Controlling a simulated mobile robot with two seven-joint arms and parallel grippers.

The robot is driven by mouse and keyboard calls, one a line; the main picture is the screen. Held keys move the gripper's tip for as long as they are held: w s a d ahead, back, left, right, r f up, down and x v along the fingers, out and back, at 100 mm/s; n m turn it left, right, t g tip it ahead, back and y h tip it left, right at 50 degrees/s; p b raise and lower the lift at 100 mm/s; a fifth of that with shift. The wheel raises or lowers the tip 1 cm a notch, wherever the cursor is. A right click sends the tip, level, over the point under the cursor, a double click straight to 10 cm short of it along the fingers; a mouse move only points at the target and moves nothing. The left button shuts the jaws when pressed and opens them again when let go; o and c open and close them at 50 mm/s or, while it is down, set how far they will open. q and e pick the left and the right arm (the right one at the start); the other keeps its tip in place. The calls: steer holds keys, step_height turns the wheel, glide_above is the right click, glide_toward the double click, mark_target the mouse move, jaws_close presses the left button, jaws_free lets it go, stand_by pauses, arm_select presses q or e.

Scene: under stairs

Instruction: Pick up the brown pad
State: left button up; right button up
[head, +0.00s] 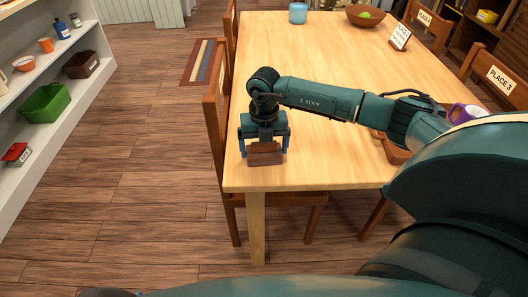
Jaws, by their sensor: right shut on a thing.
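The brown pad (264,158) is at the near left corner of the wooden table (330,172). My right gripper (264,146) points down over it, with one blue finger on each side, and is shut on it. The pad's lower edge is very close to the tabletop; I cannot tell whether it touches. The upper part of the pad is partly hidden by the gripper. My left gripper is not in view.
Wooden chairs stand along the table's left side (216,120) and right side (505,85). A bowl (365,20), a teal cup (298,13) and a place sign (400,37) stand at the back. A shelf with a green bin (45,104) is at left.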

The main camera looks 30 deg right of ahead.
steer(key=shift+r, duration=0.1)
steer(key=shift+c, duration=0.3)
step_height(320, 180, up, 10)
steer(key=shift+f, duration=0.1)
